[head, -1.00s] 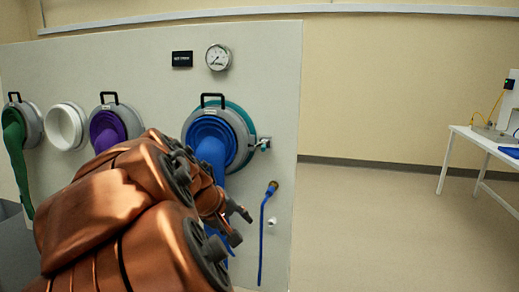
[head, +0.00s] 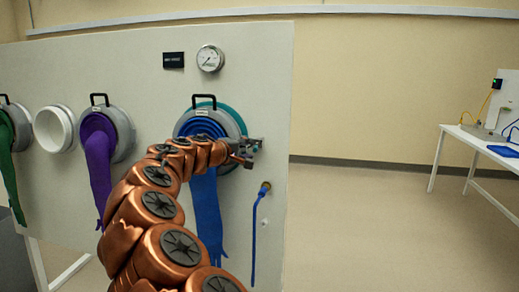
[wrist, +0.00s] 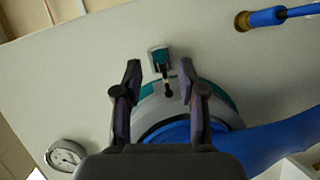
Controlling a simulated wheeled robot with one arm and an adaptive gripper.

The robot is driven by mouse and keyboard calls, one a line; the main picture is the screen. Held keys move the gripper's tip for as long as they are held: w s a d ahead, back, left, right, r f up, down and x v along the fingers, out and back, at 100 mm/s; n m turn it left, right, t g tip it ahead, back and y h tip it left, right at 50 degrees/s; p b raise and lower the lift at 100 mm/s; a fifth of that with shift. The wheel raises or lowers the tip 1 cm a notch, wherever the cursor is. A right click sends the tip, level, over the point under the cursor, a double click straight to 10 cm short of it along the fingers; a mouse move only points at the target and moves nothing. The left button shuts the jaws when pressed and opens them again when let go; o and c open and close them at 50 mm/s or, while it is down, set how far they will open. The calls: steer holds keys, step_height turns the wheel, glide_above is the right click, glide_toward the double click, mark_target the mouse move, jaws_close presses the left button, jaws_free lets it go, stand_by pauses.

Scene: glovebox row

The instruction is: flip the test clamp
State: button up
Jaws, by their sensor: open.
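The test clamp (wrist: 159,56) is a small grey and teal fitting with a dark lever on the panel, beside the rim of the blue glove's port (head: 215,117). In the wrist view it shows between my fingertips, toward the far end of the gap. My gripper (wrist: 160,76) is open, with one finger on each side of the clamp's line; I cannot tell whether either touches it. In the head view my gripper (head: 245,152) is at the right edge of that port and largely hides the clamp.
A blue hose (head: 256,235) hangs from a brass fitting below right of the port. A gauge (head: 209,58) and a dark sign (head: 173,60) are above. Purple (head: 98,160) and green (head: 10,165) gloves hang left. The floor right of the panel is clear up to a white table (head: 480,146).

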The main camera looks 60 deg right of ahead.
steer(key=shift+p+x, duration=0.85)
steer(key=shift+x, duration=2.6)
steer(key=shift+f, duration=0.1)
jaws_close()
